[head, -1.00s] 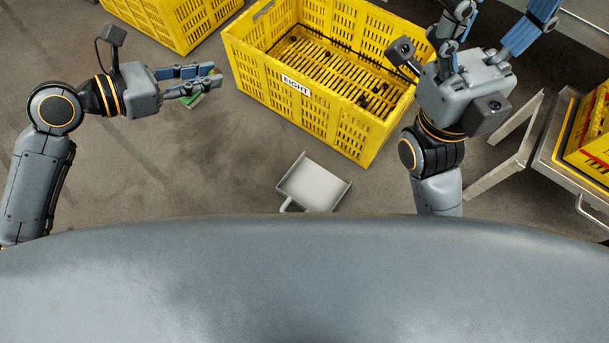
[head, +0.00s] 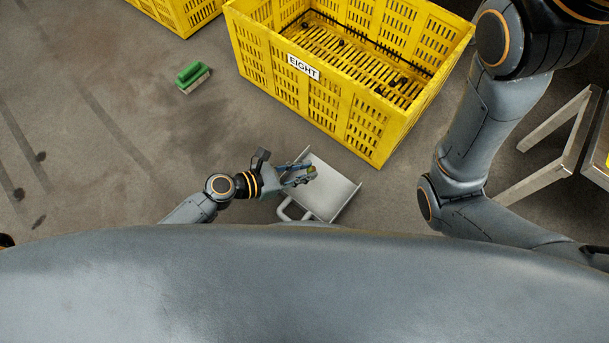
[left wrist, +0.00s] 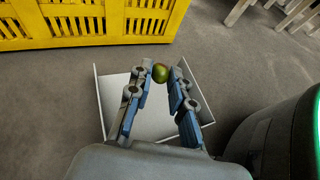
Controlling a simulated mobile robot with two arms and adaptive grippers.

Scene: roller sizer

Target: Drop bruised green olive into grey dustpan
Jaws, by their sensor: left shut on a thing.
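The grey dustpan (head: 331,188) lies on the floor in front of the yellow crate, its handle toward me. It also shows below the fingers in the left wrist view (left wrist: 114,88). My left gripper (head: 308,173) is over the dustpan in the head view. In the left wrist view, my left gripper (left wrist: 161,76) is shut on the green olive (left wrist: 161,72), which has a brownish patch and sits between the fingertips. The olive is a tiny spot at the fingertips in the head view (head: 312,170). My right gripper is out of view; only its arm shows at the right.
A yellow crate labelled EIGHT (head: 365,122) stands just beyond the dustpan, with several dark olives inside. A green brush (head: 193,76) lies on the floor at left. A metal stand (head: 548,160) is at right.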

